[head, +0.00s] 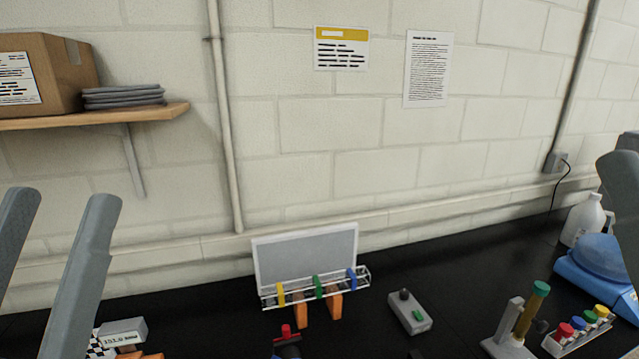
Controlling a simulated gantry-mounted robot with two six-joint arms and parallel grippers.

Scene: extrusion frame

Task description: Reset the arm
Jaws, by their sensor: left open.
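My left gripper (62,200) is at the lower left of the head view. Its two grey fingers point up, with a wide empty gap between them. It holds nothing that I can see. Part of my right gripper (622,195) shows as one grey finger shape at the right edge. Its other finger is out of view, so its opening is hidden. Both grippers stand in front of the black bench (210,310) and the block wall.
A framed panel with a wire rack (305,255) stands mid-bench. A grey switch box (410,313), a stand with a green-capped tube (540,289), a rack of coloured caps (580,333), a blue device (600,265) and a white bottle (582,220) are right. A shelf (150,114) holds a box.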

